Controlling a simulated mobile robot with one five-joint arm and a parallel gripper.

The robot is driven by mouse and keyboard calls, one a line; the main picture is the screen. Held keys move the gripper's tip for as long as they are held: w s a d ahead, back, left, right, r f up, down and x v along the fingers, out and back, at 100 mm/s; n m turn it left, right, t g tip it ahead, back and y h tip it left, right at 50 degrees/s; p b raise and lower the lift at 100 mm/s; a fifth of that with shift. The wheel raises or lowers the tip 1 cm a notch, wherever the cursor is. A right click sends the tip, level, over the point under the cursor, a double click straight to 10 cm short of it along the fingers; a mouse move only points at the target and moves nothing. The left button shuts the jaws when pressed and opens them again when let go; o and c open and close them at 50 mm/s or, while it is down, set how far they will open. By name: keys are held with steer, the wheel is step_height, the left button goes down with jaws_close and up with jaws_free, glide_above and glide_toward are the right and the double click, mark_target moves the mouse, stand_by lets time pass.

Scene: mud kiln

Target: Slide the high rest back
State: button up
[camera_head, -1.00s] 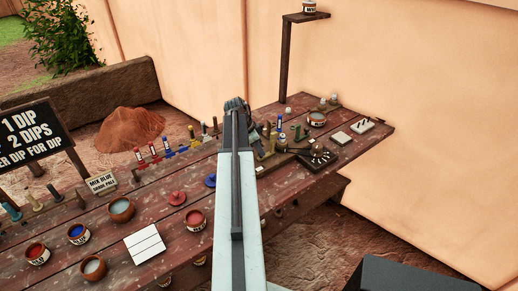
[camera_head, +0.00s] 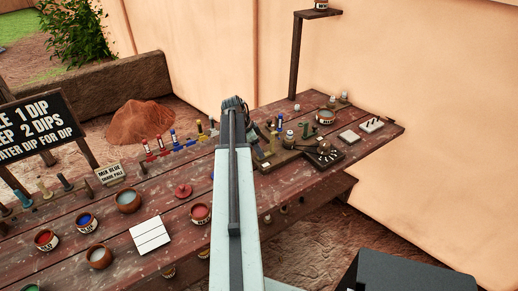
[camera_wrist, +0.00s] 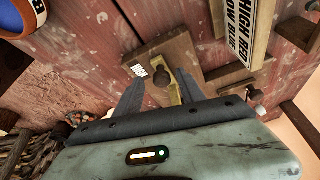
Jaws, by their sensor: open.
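In the wrist view, a small wooden block (camera_wrist: 150,101) with a dark round knob (camera_wrist: 160,79) and a yellowish strip (camera_wrist: 174,92) lies between my fingers. I cannot tell whether this is the high rest. My gripper (camera_wrist: 163,80) is open, with one finger on each side of the knob; contact is unclear. A sign (camera_wrist: 249,32) reading "HIGH RED" and "LOW BLUE" is at upper right. In the head view my gripper (camera_head: 236,105) is over the table, fingers hidden.
The red-brown plank table (camera_head: 178,230) carries paint pots, a red lid (camera_head: 184,190), a white tile (camera_head: 150,235) and several small stoppers. A wooden board with a dial (camera_head: 328,154) lies right of my arm. A tan wall (camera_head: 400,70) stands behind. A blue pot (camera_wrist: 14,48) is at the wrist view's left.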

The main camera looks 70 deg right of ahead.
steer(key=p+v, duration=0.7)
steer(key=shift+w+r, duration=0.2)
steer(key=shift+r, duration=0.15)
